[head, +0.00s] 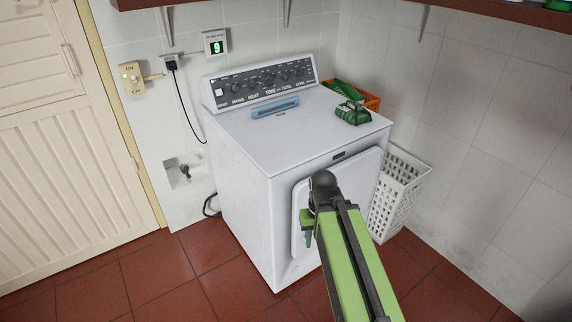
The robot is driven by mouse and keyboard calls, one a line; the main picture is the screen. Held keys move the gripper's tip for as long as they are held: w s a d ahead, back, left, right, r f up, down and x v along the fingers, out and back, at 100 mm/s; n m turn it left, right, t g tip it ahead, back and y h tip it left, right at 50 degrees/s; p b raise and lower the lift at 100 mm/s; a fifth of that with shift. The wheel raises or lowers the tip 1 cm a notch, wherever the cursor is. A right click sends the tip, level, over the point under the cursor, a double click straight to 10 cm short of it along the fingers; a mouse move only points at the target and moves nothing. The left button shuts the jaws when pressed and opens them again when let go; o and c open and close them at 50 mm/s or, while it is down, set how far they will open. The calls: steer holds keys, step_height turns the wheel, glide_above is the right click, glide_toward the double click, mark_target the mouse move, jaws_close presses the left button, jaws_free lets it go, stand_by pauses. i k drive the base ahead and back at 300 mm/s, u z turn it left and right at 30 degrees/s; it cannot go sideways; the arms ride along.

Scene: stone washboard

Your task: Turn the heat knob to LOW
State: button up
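The heat knob (253,84) is one of several small dark knobs on the dark control panel (262,80) at the back of a white dryer (295,135). A "HEAT" label sits just below it. The knob is too small for me to read its setting. My gripper (307,232) is at the end of my green arm, in front of the dryer's front door and well below and to the right of the panel. It is apart from the knob. Its fingers are mostly hidden by my arm, so I cannot tell whether it is open or shut.
A blue bar-shaped object (275,106) and a green device (352,113) lie on the dryer top. An orange crate (371,101) stands behind the dryer's right side. A white basket (398,190) stands to its right. An ON/OFF switch (131,78) and a plugged-in cord (183,105) are on the wall.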

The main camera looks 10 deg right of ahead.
mark_target(250, 84)
steer(key=z, duration=0.2)
steer(key=k, duration=0.8)
steer(key=u, duration=0.2)
steer(key=i, duration=0.85)
steer(key=z, duration=0.1)
steer(key=k, duration=0.65)
steer(key=u, duration=0.65)
steer(key=i, duration=1.25)
steer(key=u, duration=0.55)
steer(key=i, duration=1.05)
